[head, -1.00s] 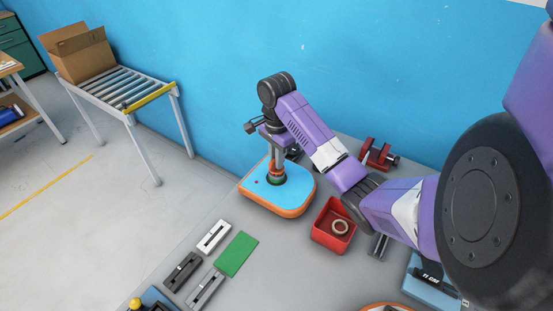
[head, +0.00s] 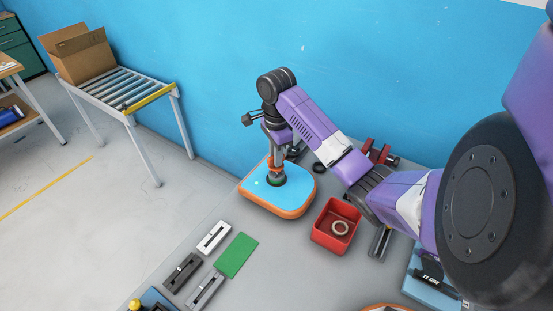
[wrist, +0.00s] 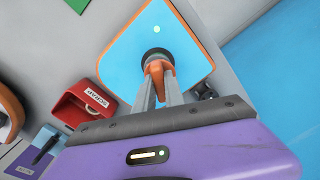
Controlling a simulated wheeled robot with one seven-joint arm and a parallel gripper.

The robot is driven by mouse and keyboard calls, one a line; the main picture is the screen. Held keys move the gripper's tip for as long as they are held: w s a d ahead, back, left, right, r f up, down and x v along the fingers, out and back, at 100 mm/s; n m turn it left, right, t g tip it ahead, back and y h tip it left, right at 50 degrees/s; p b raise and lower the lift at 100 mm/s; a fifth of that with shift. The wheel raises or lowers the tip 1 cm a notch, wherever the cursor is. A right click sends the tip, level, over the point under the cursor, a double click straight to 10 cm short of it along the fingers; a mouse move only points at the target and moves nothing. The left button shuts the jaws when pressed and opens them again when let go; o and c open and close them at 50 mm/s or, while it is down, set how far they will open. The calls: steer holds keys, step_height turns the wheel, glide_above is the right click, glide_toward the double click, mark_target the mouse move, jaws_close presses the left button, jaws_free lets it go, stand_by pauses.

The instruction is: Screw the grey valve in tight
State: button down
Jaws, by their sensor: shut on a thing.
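The inflatable board (head: 295,189), light blue with an orange edge, lies at the back of the grey bench; its corner also fills the upper middle of the wrist view (wrist: 125,48). A dark grey round valve fitting (head: 277,180) stands on it, seen in the wrist view as a dark ring (wrist: 157,54). My gripper (wrist: 157,76) is above the fitting, pointing down, with its two grey fingers shut on an orange piece (wrist: 154,84). The orange piece reaches down to the fitting. How deep the valve sits is hidden.
A red box (head: 325,236) holding a ring stands right of the board. A red vise-like tool (head: 380,154) is behind my arm. A green mat (head: 236,254) and several grey and black slider-like pieces (head: 182,272) lie at the front left. Bare bench lies between them and the board.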

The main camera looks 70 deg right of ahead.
steer(key=shift+s+r, duration=0.15)
steer(key=shift+r, duration=1.65)
steer(key=shift+a, duration=0.1)
steer(key=n, duration=0.3)
steer(key=shift+w+n, duration=0.25)
steer(key=shift+n, duration=0.05)
steer(key=w+a+f+n+b, duration=0.1)
steer(key=w+a+f+n, duration=0.2)
steer(key=w+a+n, duration=0.35)
steer(key=w+a+f+n, duration=0.3)
steer(key=a+n, duration=0.4)
steer(key=a, duration=0.5)
steer(key=w+a+f+n+b, duration=0.1)
steer(key=w+a+f+n, duration=0.2)
steer(key=w+a+n, duration=0.35)
steer(key=a+n, duration=0.1)
steer(key=a, duration=0.3)
steer(key=s+a+f+n, duration=0.1)
steer(key=a, duration=0.4)
steer(key=s+a+n, duration=0.1)
steer(key=a, duration=0.4)
steer(key=shift+a+f, duration=0.1)
steer(key=shift+f, duration=0.25)
steer(key=shift+b, duration=0.3)
